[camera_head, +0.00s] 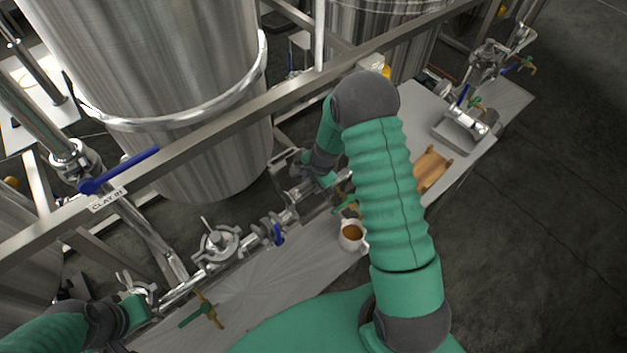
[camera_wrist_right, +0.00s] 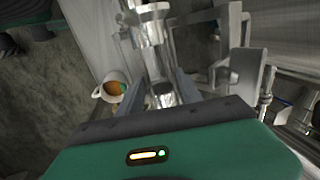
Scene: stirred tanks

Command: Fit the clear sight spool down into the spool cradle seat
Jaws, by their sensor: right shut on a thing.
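My right gripper (camera_head: 325,180) is low over the bench by the pipe line, partly hidden by my own arm. In the right wrist view its fingers (camera_wrist_right: 163,92) are closed on a shiny, glassy-looking cylinder (camera_wrist_right: 162,98), which appears to be the sight spool. It lines up with metal pipe fittings (camera_wrist_right: 149,25); I cannot tell whether they touch. An orange-brown shaped block (camera_head: 432,169) on the bench right of my arm may be the spool cradle; its seat is not clear. My left gripper (camera_head: 147,303) is by the pipe at lower left, its jaws too unclear to read.
A white mug (camera_head: 351,236) with brown contents stands close to the right gripper. Valves with blue (camera_head: 278,235) and green handles line the pipe. A grey tray (camera_head: 456,137) with a metal fitting stands at right. A steel rail (camera_head: 190,140) and a large tank (camera_head: 150,60) stand behind.

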